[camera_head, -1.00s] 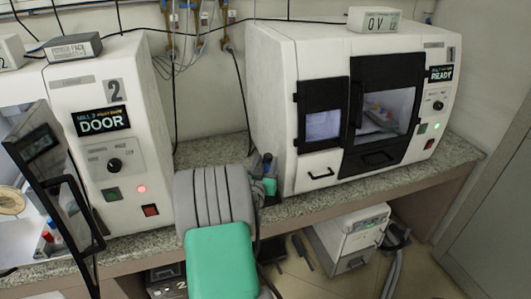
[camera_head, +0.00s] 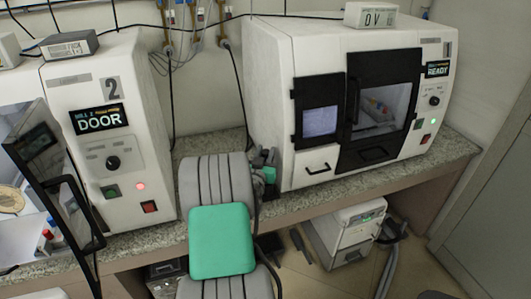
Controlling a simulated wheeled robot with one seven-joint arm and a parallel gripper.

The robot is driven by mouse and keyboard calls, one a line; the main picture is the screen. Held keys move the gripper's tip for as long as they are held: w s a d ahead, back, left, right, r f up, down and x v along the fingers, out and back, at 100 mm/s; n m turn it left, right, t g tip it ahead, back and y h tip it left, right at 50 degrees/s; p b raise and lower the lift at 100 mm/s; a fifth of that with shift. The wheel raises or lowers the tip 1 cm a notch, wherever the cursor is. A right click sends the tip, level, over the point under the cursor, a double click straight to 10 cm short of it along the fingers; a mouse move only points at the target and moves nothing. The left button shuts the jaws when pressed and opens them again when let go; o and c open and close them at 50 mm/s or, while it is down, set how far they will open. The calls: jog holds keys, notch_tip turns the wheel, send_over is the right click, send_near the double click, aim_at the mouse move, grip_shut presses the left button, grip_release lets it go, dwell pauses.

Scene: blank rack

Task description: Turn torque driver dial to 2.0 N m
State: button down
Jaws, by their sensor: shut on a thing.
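My gripper (camera_head: 265,172) shows small and partly hidden behind my own arm, above the bench between the two white machines. It is shut on a small dark thing, and its fingertips are hard to make out. I cannot tell for certain whether that thing is the torque driver. No dial scale or 2.0 N m mark can be read in this view.
A mill marked 2 (camera_head: 112,165) stands at left with its dark-framed door (camera_head: 68,190) swung open. A second mill (camera_head: 300,80) with a READY screen stands at right, its window shut. The granite bench (camera_head: 400,160) has bare room along its front. A white unit (camera_head: 345,228) stands below.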

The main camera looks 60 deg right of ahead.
jog(key=shift+w+f+g+b, duration=0.1)
jog(key=shift+f+g+b, duration=0.25)
jog(key=shift+b, duration=0.9)
jog(key=shift+f+m+g+b, duration=0.15)
jog(key=shift+m+g+b, duration=0.15)
jog(key=shift+b, duration=0.55)
jog(key=shift+r+m+g+b, duration=0.25)
jog(key=shift+g+b, duration=0.2)
jog(key=shift+b, duration=0.65)
jog(key=shift+r, duration=0.25)
jog(key=c, duration=1.4)
grip_release()
jog(key=shift+o, duration=0.2)
jog(key=shift+a, duration=0.1)
jog(key=s+a+b, duration=0.1)
jog(key=a, duration=0.6)
jog(key=shift+a+b, duration=0.35)
